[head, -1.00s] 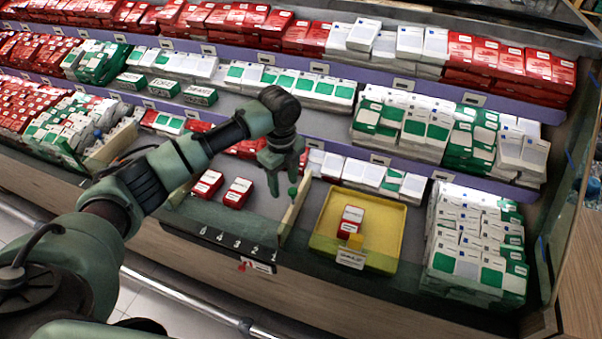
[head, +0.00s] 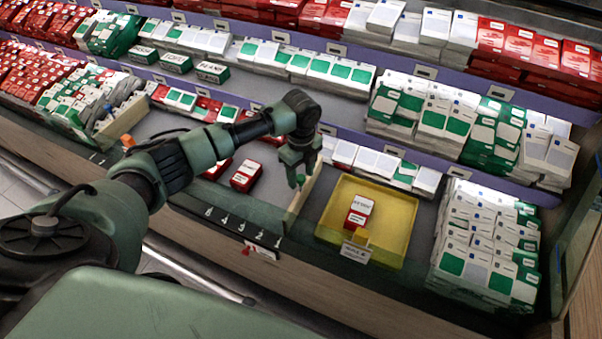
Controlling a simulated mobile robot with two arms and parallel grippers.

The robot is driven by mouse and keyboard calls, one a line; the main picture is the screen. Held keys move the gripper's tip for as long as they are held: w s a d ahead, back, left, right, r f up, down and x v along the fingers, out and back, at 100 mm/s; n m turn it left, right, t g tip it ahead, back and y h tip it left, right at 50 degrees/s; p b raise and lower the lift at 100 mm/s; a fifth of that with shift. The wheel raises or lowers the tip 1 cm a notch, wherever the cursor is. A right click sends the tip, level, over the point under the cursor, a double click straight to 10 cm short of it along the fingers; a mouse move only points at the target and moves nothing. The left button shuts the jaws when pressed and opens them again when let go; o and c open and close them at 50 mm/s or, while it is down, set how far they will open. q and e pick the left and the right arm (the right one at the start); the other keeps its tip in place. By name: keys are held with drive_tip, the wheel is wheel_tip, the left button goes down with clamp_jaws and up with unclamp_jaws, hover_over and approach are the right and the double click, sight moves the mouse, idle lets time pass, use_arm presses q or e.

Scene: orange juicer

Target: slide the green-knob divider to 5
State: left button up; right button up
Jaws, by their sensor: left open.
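The green-knob divider (head: 301,203) is a thin pale panel at the right end of the lower bay, its front end near the 1 mark. My left gripper (head: 296,183) is open and points down at the top of this divider. Its fingers cover the green knob almost wholly, and I cannot tell whether they touch it. White number marks (head: 242,227) run along the bay's front edge, with 5 at the left and 1 at the right. My right gripper is not in view.
A red box (head: 246,176) lies in the bay left of the divider, with another partly behind my arm. A yellow tray (head: 393,243) holding a red-and-white box (head: 359,211) stands to the right. An orange knob (head: 127,140) shows at the left.

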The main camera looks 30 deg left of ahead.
use_arm(q)
clamp_jaws()
idle(1.4)
